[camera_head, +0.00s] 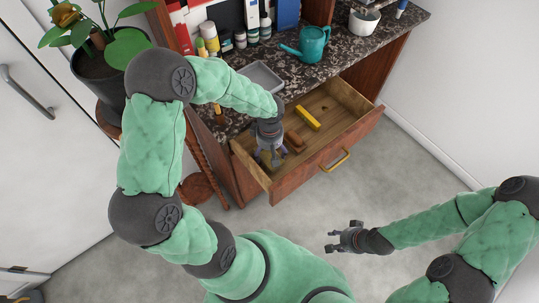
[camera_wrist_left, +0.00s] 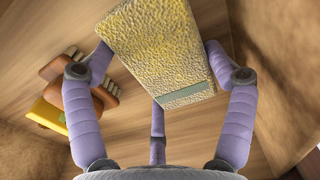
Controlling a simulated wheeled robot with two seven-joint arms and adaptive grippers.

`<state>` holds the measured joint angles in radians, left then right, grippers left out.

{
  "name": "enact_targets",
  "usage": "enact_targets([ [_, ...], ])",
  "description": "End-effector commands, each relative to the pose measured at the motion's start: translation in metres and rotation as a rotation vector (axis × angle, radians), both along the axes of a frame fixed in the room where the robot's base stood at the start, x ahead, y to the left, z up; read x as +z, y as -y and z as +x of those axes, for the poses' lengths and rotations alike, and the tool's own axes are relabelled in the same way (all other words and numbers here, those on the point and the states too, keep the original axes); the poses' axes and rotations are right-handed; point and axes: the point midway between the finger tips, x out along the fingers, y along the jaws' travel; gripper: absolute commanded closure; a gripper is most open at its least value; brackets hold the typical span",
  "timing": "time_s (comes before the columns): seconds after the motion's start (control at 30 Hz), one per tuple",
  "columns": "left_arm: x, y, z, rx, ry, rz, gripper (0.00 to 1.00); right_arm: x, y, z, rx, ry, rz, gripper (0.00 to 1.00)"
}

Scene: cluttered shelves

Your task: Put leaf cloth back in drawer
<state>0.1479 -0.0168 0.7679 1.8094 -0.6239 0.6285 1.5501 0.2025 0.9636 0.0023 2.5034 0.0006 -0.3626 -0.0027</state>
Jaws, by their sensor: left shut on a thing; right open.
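In the left wrist view a yellow, rough-textured folded cloth (camera_wrist_left: 158,48) with a pale green stripe sits between the fingers of my left gripper (camera_wrist_left: 160,75). I take it to be the leaf cloth. The gripper is shut on it. In the head view my left gripper (camera_head: 270,157) reaches down into the left part of the open wooden drawer (camera_head: 305,180); the cloth cannot be made out there. The drawer's wooden bottom shows behind the cloth in the wrist view. My right gripper (camera_head: 345,238) is open and empty, above the floor, apart from the drawer.
A yellow item (camera_head: 307,118) and a brown item (camera_head: 295,139) lie in the drawer. The counter above holds a grey tray (camera_head: 262,76), a teal watering can (camera_head: 311,45), bottles and a white pot (camera_head: 364,21). A potted plant (camera_head: 97,75) stands at the left.

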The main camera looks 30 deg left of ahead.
Motion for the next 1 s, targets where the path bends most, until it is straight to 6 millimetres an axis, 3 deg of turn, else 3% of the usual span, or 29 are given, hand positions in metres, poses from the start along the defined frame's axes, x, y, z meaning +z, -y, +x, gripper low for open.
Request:
enact_targets([
  [0.03,-0.012,0.0,0.0,0.0,-0.001,-0.001,0.53,-0.007,0.0,0.0,0.0,0.0,0.0,0.57],
  [0.13,-0.022,0.0,0.0,0.0,-0.002,0.0,0.53,-0.01,0.0,0.0,0.0,0.0,0.0,0.57],
  [0.57,-0.025,0.0,0.0,0.0,0.0,0.0,0.53,-0.014,0.0,0.0,0.0,0.0,0.0,0.57],
  [0.6,-0.024,0.0,0.0,0.0,0.0,0.0,0.05,-0.013,0.0,0.0,0.0,0.0,0.0,0.57],
  [0.63,-0.024,0.0,0.0,0.0,0.0,0.0,0.0,-0.012,0.0,0.0,0.0,0.0,0.0,0.57],
  [1.0,-0.023,0.0,0.0,0.0,0.0,0.0,0.0,-0.012,0.0,0.0,0.0,0.0,0.0,0.57],
])
